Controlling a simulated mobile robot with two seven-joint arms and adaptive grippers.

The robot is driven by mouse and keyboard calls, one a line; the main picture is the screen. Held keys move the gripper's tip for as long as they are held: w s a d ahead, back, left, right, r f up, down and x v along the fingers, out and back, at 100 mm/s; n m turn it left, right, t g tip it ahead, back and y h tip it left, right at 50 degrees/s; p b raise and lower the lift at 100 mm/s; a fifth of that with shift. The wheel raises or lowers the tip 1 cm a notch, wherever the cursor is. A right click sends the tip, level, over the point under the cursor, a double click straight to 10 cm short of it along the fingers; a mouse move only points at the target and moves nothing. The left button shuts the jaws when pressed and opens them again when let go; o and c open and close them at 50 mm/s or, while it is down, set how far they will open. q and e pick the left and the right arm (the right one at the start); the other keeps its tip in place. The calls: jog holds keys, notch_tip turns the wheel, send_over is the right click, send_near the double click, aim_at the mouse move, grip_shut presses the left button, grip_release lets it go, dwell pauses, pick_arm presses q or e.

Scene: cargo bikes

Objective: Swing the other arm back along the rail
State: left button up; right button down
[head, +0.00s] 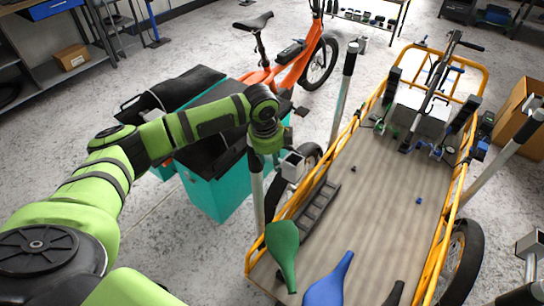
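The cargo bed (380,205) has a pale wooden floor and yellow-orange tube rails (312,175). Pale upright arms with dark tops stand by it: one at the far left rail (343,95), one at the right (505,155). My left arm reaches in from the left. My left gripper (266,143) is low over the near left rail, at the top of another pale upright bar (257,195). A grey block (292,165) is just right of it. The fingers are small and partly hidden; I cannot tell whether they grip the bar. My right gripper is not in view.
A teal box (212,190) with black lids stands under my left forearm. An orange bike (290,70) stands behind. On the bed lie a dark rack (318,208), a green paddle-shaped piece (283,252) and a blue one (328,283). The bed's middle is mostly clear.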

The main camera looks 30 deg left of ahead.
pick_arm(q)
grip_shut()
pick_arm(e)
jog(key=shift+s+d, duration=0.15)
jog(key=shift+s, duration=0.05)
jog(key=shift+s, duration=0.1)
